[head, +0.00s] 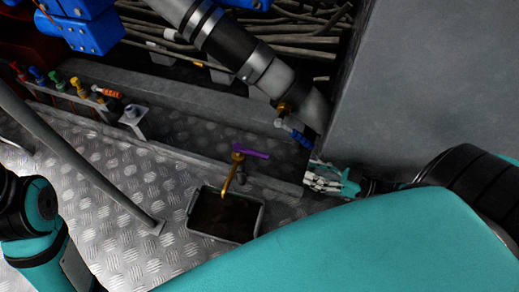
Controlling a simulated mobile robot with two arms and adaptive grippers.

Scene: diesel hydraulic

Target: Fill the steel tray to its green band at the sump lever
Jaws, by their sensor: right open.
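The steel tray (190,208) sits on the tread-plate floor at the lower middle. Its inside is dark brown; I cannot tell how high any liquid stands, and I cannot make out a green band. A brass tap with a downward spout (230,178) stands at the tray's back edge, its spout end over the tray. A purple lever (251,152) tops this tap and points right. My right gripper (310,177) is open and empty, to the right of the purple lever and apart from it. My left arm shows at the lower left; its gripper is out of the picture.
A blue-handled brass valve (293,130) hangs under a large pipe (240,55), above my right gripper. A rack of coloured-handled valves (70,90) stands at the left. A grey rail (85,160) slants across the floor. A grey cabinet (430,80) fills the upper right.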

